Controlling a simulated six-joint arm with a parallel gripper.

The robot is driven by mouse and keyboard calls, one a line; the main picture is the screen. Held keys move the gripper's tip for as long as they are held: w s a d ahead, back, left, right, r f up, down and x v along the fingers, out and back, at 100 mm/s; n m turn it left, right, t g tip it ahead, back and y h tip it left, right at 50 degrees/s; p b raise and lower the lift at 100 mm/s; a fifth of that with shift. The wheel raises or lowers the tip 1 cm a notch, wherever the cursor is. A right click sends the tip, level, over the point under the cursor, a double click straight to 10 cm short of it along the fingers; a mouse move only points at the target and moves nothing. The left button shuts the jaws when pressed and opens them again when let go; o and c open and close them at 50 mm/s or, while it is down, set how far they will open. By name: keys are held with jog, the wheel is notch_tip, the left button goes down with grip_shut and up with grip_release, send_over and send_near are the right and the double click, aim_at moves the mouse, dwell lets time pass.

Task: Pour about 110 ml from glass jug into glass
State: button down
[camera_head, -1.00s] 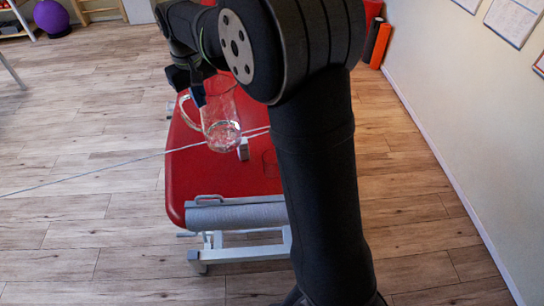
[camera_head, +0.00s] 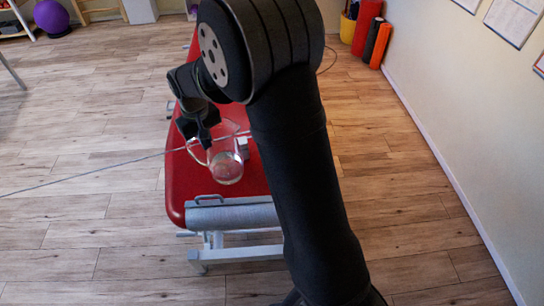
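The clear glass jug (camera_head: 226,165) shows in the head view over the near part of the red table, with its handle (camera_head: 196,152) on the left. A little clear liquid seems to lie in its lower part. My gripper (camera_head: 207,141) is at the upper left of the jug, by the handle, and appears shut on it; the fingertips are small and dark. I cannot tell whether the jug's base touches the table. The drinking glass is not visible; my arm covers that part of the table.
A thin cable (camera_head: 100,172) runs across the floor and table. The red table (camera_head: 187,185) ends at a grey roll (camera_head: 235,216). Coloured rolls (camera_head: 372,40) stand by the right wall.

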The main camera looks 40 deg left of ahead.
jog(key=shift+f, duration=0.55)
jog(key=shift+w, duration=0.1)
